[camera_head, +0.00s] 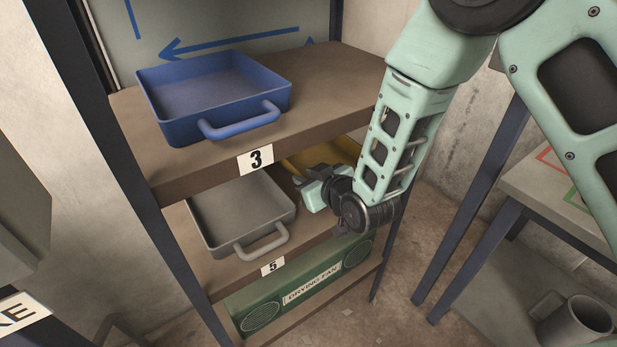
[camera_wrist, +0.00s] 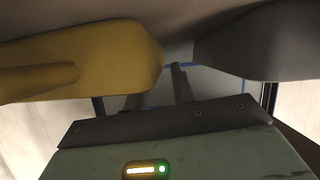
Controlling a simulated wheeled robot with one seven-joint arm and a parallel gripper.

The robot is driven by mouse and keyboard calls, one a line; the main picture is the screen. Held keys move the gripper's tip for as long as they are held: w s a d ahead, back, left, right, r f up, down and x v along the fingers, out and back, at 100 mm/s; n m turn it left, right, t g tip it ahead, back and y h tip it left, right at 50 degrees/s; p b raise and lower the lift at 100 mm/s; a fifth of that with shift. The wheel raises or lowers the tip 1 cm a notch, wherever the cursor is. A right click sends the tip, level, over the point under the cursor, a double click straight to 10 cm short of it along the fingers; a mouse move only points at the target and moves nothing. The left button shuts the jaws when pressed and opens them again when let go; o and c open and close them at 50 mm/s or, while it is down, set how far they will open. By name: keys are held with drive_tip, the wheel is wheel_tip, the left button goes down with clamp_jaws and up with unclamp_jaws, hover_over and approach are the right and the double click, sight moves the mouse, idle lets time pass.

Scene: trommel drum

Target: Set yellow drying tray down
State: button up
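The yellow drying tray (camera_head: 318,155) is on the middle shelf level, at the right of the grey tray. In the head view it is largely hidden by my arm and the shelf above. In the wrist view the yellow tray (camera_wrist: 110,60) fills the upper left, with its handle (camera_wrist: 40,78) at the left edge. My gripper (camera_head: 318,187) is in front of the tray at shelf height. In the wrist view its two dark fingers (camera_wrist: 158,88) stand apart with nothing seen between them. The left finger's tip is hidden by the tray; I cannot tell whether they touch.
The grey tray (camera_head: 240,212) sits left on the middle shelf (camera_head: 206,270), marked 5. A blue tray (camera_head: 213,92) stands on the top shelf (camera_head: 330,85), marked 3. A green drying fan (camera_head: 300,290) is below. A dark rack post (camera_head: 395,235) is close right of my wrist.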

drive_tip(key=shift+r, duration=0.15)
drive_tip(key=s+d+r+g+h, duration=0.2)
drive_tip(key=s+d+r+g, duration=0.2)
drive_tip(key=s, duration=0.6)
drive_tip(key=s+d+r+g+h, duration=0.2)
drive_tip(key=s+d+r+g, duration=0.1)
drive_tip(key=s, duration=0.7)
drive_tip(key=s+d+r+g+h, duration=0.2)
drive_tip(key=s+d+r+g, duration=0.2)
drive_tip(key=s, duration=0.6)
wheel_tip(320, 180, up, 2)
drive_tip(key=d, duration=0.2)
drive_tip(key=shift+s+d+g+h+p, duration=0.3)
drive_tip(key=shift+s+d+p, duration=0.05)
drive_tip(key=shift+d, duration=0.05)
wheel_tip(320, 180, up, 17)
drive_tip(key=p, duration=1.7)
drive_tip(key=shift+r, duration=0.2)
